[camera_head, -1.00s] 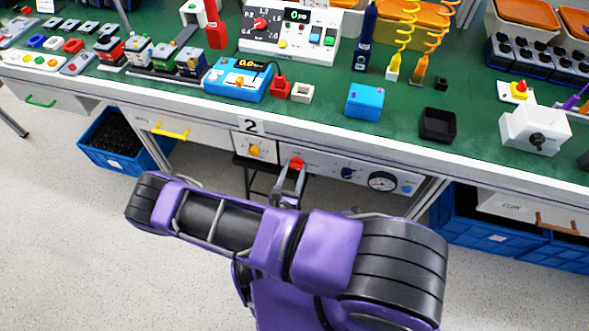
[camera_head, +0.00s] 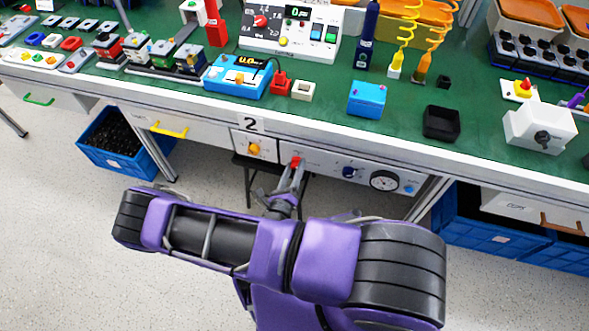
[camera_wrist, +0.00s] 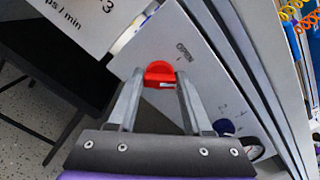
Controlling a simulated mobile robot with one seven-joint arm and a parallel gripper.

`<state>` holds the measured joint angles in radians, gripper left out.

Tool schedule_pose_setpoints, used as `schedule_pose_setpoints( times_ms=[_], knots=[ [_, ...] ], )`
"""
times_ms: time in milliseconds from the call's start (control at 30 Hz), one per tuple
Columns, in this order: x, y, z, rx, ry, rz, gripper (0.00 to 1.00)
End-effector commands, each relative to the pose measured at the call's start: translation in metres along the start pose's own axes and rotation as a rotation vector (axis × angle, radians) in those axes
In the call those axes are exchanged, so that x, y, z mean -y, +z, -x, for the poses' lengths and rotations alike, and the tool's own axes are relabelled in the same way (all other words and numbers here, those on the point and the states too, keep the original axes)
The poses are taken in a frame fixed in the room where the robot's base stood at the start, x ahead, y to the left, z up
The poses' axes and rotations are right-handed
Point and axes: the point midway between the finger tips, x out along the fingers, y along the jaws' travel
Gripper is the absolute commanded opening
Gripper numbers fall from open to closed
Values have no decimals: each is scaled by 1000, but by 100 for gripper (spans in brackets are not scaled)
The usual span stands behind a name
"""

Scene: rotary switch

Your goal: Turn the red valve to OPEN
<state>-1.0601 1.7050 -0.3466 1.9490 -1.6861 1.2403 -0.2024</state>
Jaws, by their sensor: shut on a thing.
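The red valve (camera_head: 295,161) is a small red knob on the light grey panel (camera_head: 325,167) under the bench edge. In the wrist view the red valve (camera_wrist: 159,74) sits between my fingertips, with the printed word OPEN on the panel just beyond it to the right. My gripper (camera_head: 292,167) reaches up to the panel; in the wrist view my gripper (camera_wrist: 158,82) has its fingers on both sides of the knob, shut on it. The sides of the knob are partly hidden by the fingers.
An orange knob (camera_head: 254,149) is on the panel to the left. A dark blue knob (camera_head: 349,172), a round gauge (camera_head: 384,181) and a light blue knob (camera_head: 409,188) are to the right. The green bench top (camera_head: 320,115) overhangs above. A dark stool (camera_wrist: 45,80) stands below.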

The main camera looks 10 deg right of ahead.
Motion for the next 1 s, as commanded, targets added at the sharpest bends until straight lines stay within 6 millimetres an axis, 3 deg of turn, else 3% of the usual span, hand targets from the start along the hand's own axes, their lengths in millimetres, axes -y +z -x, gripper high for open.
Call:
schedule_pose_setpoints(
  times_ms=[600, 1000],
  knots=[
    [-3, -2, 0, 0, 1, 568, 0],
    [-3, -2, 1, -1, 2, 800, 0]
  ],
)
